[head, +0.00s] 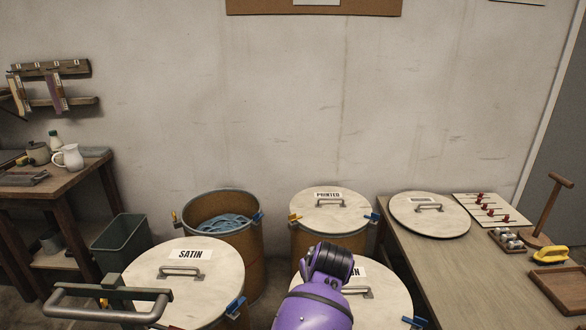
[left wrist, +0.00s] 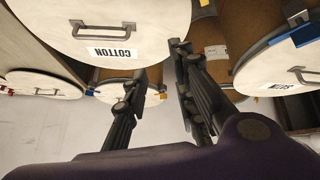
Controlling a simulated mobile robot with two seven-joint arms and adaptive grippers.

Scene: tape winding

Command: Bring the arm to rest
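My purple arm (head: 318,300) reaches up from the bottom centre of the head view, over the lidded barrel (head: 385,300) whose label is mostly hidden. Its fingers do not show there. In the left wrist view my left gripper (left wrist: 160,62) has its two dark fingers spread apart with nothing between them. Past the fingers are the COTTON lid (left wrist: 150,25) at upper left and the SATIN lid (left wrist: 268,72) at right. I see no contact with either. My right gripper is in neither view.
The SATIN barrel (head: 186,285), the PRINTED barrel (head: 330,212) and an open barrel (head: 252,240) with blue coils inside stand close around. A loose lid (head: 430,222) lies on the right table (head: 440,265). A green bin (head: 120,245) stands at left.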

